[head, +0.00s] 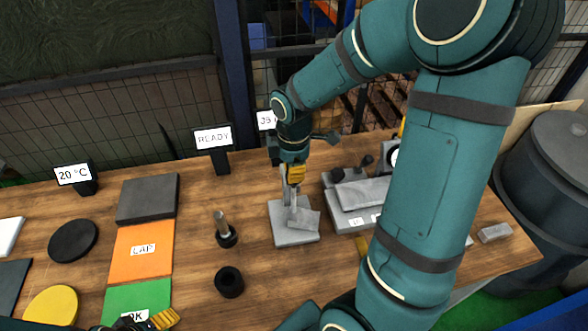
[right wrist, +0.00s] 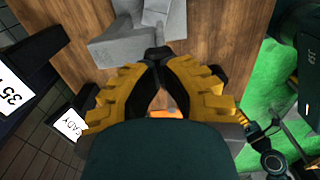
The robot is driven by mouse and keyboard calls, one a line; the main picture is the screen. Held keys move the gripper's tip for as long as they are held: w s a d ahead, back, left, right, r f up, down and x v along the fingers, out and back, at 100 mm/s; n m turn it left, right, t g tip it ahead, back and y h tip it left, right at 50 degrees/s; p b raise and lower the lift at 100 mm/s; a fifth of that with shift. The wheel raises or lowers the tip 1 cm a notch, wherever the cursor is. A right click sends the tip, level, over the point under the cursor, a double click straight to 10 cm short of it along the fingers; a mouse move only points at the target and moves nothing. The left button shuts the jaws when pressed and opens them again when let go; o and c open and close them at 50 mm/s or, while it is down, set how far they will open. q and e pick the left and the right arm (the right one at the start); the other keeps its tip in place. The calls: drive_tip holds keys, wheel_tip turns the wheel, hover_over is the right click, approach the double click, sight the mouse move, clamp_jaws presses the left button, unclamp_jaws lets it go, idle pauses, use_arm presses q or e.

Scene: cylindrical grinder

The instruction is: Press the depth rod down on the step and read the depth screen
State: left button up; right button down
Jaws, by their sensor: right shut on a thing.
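My right gripper (head: 295,180) is above the grey stepped block (head: 284,236), its yellow fingers shut on a slim grey upright piece that appears to be the depth rod (head: 291,195). The rod's foot is near the step; I cannot tell whether it touches. In the right wrist view the fingers (right wrist: 157,60) close together in front of the grey block (right wrist: 115,48). A screen (head: 266,120) behind my right arm is partly hidden. It also shows cut off in the right wrist view (right wrist: 12,95), starting "35". My left gripper (head: 160,319) is only partly visible at the bottom edge.
A screen reading READY (head: 213,138) and one reading 20 °C (head: 74,173) stand at the back. The orange LAP mat (head: 139,270), a black ring (head: 229,282) and a small upright pin (head: 223,225) are left of the block. A grey fixture (head: 361,195) stands close right.

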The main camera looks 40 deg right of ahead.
use_arm(q)
drive_tip(key=shift+s+f+b, duration=0.2)
drive_tip(key=shift+f+b, duration=0.8)
drive_tip(key=shift+f, duration=0.1)
use_arm(e)
drive_tip(key=shift+s+f, duration=0.1)
drive_tip(key=shift+f, duration=1.25)
use_arm(q)
drive_tip(key=shift+r+p, duration=0.5)
drive_tip(key=shift+p, duration=0.15)
use_arm(e)
drive_tip(key=shift+r, duration=0.7)
use_arm(q)
wheel_tip(320, 180, up, 5)
drive_tip(key=p, duration=0.4)
drive_tip(key=shift+w+a+f, duration=0.1)
drive_tip(key=shift+w+f, duration=0.05)
use_arm(e)
wheel_tip(320, 180, up, 5)
drive_tip(key=shift+f, duration=0.15)
wheel_tip(320, 180, up, 3)
drive_tip(key=p, duration=0.2)
drive_tip(key=shift+p, duration=0.3)
use_arm(q)
wheel_tip(320, 180, up, 3)
drive_tip(key=shift+f, duration=0.1)
